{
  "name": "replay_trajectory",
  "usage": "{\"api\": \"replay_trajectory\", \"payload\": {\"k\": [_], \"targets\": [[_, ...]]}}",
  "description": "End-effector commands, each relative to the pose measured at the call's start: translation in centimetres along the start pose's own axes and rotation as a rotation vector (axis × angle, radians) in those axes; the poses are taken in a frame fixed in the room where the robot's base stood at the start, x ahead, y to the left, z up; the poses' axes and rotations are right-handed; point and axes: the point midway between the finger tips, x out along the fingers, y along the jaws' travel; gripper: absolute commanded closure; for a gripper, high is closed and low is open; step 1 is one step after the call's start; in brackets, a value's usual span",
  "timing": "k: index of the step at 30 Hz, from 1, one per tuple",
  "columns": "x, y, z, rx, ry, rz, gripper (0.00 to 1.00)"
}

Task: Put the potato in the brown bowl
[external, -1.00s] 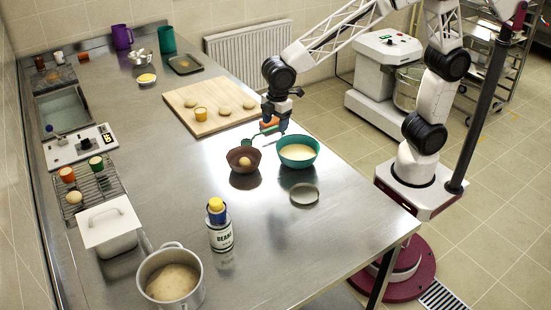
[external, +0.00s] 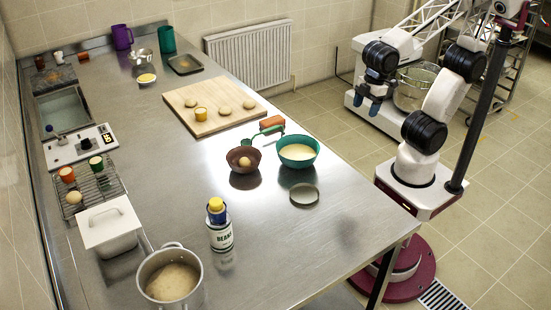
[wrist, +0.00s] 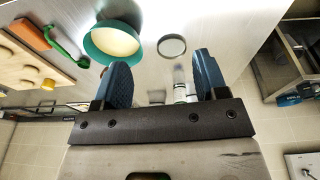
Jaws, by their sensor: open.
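The brown bowl (external: 243,167) stands on the steel counter, left of the teal bowl, in the external view. A small round tan item, apparently the potato (external: 245,162), lies inside it. My gripper (external: 368,107) is raised off to the right of the counter, away from the bowl, and holds nothing. In the wrist view my gripper (wrist: 160,80) shows its two blue fingers wide apart with nothing between them. The brown bowl is not clearly visible in the wrist view.
The teal bowl (external: 298,153) holds something pale. A round ring or lid (external: 304,194), an orange sponge (external: 272,122) and a bean bottle (external: 219,226) are nearby. A wooden board (external: 212,112) carries several round items. A pot (external: 170,275) stands at the front.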

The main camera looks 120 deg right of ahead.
Motion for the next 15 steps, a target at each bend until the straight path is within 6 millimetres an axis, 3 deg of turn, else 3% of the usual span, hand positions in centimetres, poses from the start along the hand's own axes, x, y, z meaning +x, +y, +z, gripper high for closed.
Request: {"api": "replay_trajectory", "payload": {"k": [1, 6, 15], "targets": [[-0.1, -0.6, 1.5, 0.007, 0.009, -0.001, 0.34], [0.1, -1.8, 5.4, 0.038, 0.028, -0.005, 0.34], [0.4, -2.6, 8.1, 0.061, 0.040, -0.009, 0.34]]}}
